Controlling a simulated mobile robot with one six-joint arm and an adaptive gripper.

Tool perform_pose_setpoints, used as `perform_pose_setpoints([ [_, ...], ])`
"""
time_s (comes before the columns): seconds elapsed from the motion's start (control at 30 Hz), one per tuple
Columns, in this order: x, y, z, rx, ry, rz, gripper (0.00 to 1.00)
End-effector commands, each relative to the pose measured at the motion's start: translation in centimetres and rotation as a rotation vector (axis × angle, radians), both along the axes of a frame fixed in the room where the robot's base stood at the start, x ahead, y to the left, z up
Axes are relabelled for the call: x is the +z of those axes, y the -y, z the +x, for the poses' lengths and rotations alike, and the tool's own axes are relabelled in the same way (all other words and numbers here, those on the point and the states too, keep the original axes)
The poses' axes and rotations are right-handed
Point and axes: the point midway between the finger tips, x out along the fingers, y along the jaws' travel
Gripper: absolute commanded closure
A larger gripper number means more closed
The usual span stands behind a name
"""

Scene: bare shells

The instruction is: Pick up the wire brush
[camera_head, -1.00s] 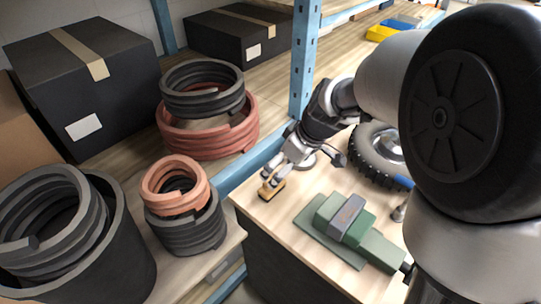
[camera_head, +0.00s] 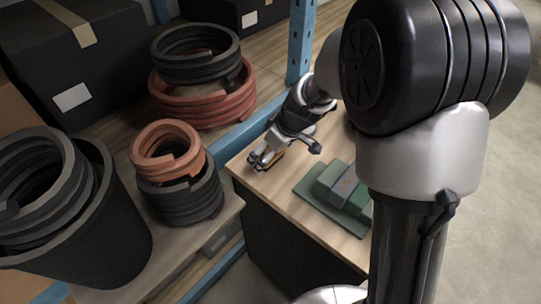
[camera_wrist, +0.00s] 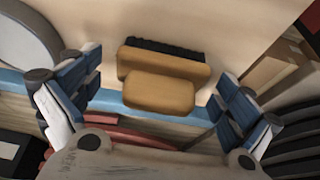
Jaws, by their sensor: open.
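The wire brush (camera_wrist: 160,92) has a tan wooden body with a strip of dark bristles. In the wrist view it lies in the upper middle, between my two fingers and apart from both. My gripper (camera_wrist: 158,72) is open around it, one finger to its left and one to its right. In the head view my gripper (camera_head: 262,161) is low at the left end of the wooden bench top (camera_head: 245,177). Only a small tan piece of the brush (camera_head: 277,157) shows there, behind the fingers.
A green and grey block-shaped tool (camera_head: 338,187) lies on the bench to the right of my gripper. A blue shelf upright (camera_head: 301,40) and beam stand close behind it. Coiled hoses (camera_head: 178,195) and a dark bucket (camera_head: 110,235) fill the shelf at left.

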Motion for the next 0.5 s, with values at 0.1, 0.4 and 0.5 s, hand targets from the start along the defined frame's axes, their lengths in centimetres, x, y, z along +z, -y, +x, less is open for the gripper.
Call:
perform_pose_setpoints([
  [0.1,0.16,0.0,0.02,0.0,0.001,0.0,0.02],
  [0.4,0.16,0.01,-0.01,0.001,0.001,0.0,0.22],
  [0.5,0.16,0.01,-0.01,0.001,0.001,0.0,0.28],
])
